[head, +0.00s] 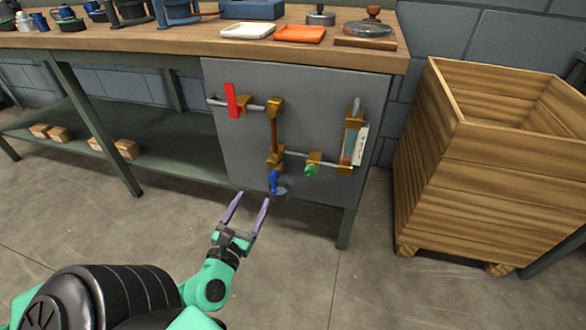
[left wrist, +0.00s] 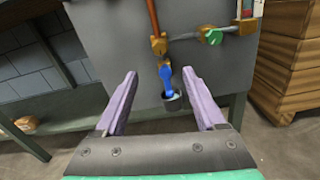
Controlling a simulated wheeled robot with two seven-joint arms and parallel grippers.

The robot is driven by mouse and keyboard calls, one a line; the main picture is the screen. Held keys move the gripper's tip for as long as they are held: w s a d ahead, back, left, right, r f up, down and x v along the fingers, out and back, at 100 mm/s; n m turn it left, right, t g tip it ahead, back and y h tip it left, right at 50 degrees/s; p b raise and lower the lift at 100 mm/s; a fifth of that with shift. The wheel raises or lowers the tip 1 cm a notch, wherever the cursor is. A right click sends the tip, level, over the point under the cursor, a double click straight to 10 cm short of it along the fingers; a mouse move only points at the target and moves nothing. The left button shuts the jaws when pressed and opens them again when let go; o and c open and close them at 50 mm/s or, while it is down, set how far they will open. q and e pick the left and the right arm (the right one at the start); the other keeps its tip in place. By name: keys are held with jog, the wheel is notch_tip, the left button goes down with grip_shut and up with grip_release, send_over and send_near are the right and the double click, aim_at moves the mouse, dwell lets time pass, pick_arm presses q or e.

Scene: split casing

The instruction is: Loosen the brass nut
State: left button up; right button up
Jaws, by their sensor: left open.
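A grey panel (head: 240,140) under the workbench carries pipework with several brass fittings. One brass fitting (head: 276,158) joins the lower end of an upright copper pipe (head: 274,131), just above a blue handle (head: 274,181); it also shows in the left wrist view (left wrist: 158,45). Another brass fitting (head: 275,106) is at the pipe's top. I cannot tell which fitting is the nut. My left gripper (head: 253,197) is open and empty, below and in front of the blue handle. In the left wrist view the blue handle (left wrist: 167,80) appears between the fingers. My right gripper is not in view.
A red lever (head: 231,100), a green knob (head: 311,170) and a sight gauge (head: 348,145) are on the same pipework. A dark cup-like piece (left wrist: 173,101) is below the blue handle. A wooden crate (head: 480,170) stands right. Floor before the panel is clear.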

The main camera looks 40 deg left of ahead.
aim_at(270, 165)
pick_arm(q)
jog(key=b+x, duration=0.1)
jog(key=x, duration=1.3)
jog(key=shift+a+b, duration=0.1)
jog(key=shift+b, duration=0.2)
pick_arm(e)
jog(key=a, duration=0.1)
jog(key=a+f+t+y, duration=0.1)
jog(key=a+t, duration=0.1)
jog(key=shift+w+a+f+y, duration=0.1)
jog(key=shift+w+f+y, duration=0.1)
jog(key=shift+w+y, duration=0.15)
pick_arm(q)
jog(key=shift+s, duration=0.1)
grip_shut()
jog(key=shift+f, duration=0.1)
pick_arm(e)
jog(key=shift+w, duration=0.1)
